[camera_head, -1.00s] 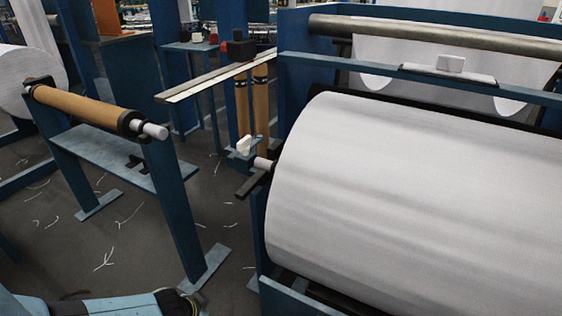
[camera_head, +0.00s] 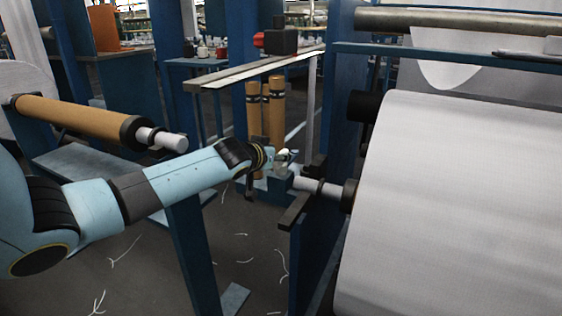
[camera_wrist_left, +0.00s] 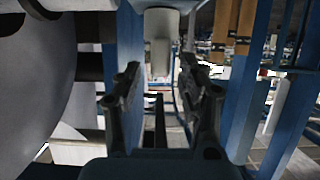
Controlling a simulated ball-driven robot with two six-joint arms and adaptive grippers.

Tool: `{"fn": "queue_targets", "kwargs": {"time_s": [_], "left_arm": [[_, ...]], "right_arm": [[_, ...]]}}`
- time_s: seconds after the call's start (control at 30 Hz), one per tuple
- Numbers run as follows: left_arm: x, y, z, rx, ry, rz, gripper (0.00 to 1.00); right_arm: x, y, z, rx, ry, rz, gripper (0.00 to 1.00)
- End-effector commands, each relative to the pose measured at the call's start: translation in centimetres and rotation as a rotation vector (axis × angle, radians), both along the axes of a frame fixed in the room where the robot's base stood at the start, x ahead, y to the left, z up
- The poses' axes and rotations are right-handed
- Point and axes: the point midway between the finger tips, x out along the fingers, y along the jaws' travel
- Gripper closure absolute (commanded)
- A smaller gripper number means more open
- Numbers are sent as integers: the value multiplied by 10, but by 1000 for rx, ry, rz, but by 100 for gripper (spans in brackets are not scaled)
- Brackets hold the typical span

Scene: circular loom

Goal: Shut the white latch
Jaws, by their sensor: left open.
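The white latch (camera_wrist_left: 160,42) shows in the left wrist view as a pale, rounded upright block beyond the two dark fingers. My left gripper (camera_wrist_left: 158,75) is open, with its fingers on either side of the line to the latch and nothing seen between them. In the head view my left gripper (camera_head: 272,160) is at the latch by the end of the roll's shaft (camera_head: 318,187). There the gripper largely hides the latch, and I cannot tell whether they touch. My right gripper is not in view.
The large white fabric roll (camera_head: 455,200) fills the right side. A brown roll (camera_head: 80,120) on a blue stand lies at the left, close to my arm. Brown tubes (camera_head: 265,110) stand behind the latch. A blue frame post (camera_head: 345,90) rises beside it.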

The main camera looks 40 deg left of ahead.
Motion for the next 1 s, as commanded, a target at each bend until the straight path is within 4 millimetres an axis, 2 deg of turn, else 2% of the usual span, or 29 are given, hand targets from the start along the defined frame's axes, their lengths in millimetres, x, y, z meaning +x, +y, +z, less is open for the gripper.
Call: {"fn": "queue_targets", "kwargs": {"time_s": [0.03, 0.2, 0.53, 0.83, 1.0], "left_arm": [[7, 2, -6, -2, 0, 1, 60], [21, 7, -11, 0, 1, 0, 60], [24, 7, -11, 0, 1, -1, 61], [23, 7, -11, 0, 1, -1, 100], [23, 7, -11, -1, 2, -1, 100]], "right_arm": [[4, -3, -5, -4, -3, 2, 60], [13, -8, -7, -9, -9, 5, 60], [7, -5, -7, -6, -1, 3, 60], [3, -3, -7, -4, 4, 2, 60], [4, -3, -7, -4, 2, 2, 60]]}}
